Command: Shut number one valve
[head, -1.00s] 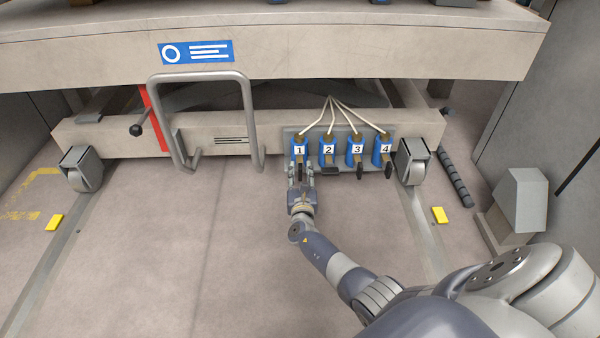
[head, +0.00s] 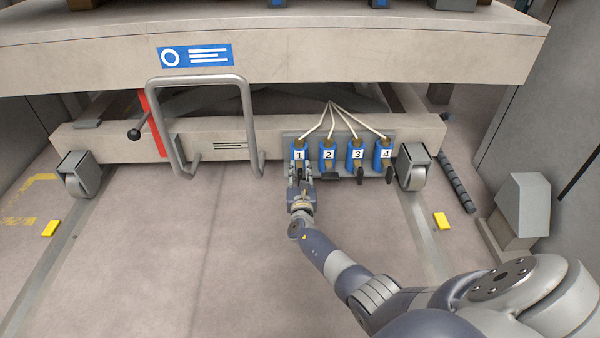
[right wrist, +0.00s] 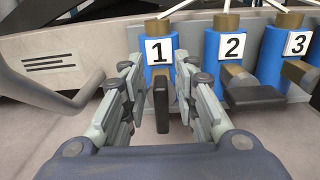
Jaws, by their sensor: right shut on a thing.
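Valve number one (head: 299,155) is a blue body with a white "1" label, leftmost in a row of valves on a grey plate low on the machine. It also shows in the right wrist view (right wrist: 160,45). Its black handle (right wrist: 162,105) points down, roughly in line with the body. My right gripper (head: 300,173) is at this handle, with its fingers on either side, shut on it. In the right wrist view the fingers flank the handle, and their exact contact is hard to see. My left gripper is not in view.
Valve two (head: 328,153) stands close to the right, its black handle turned sideways. Valves three (head: 356,153) and four (head: 384,153) have handles pointing down. A bent grey rail (head: 250,130) stands to the left. A caster wheel (head: 413,170) is at right. The floor in front is clear.

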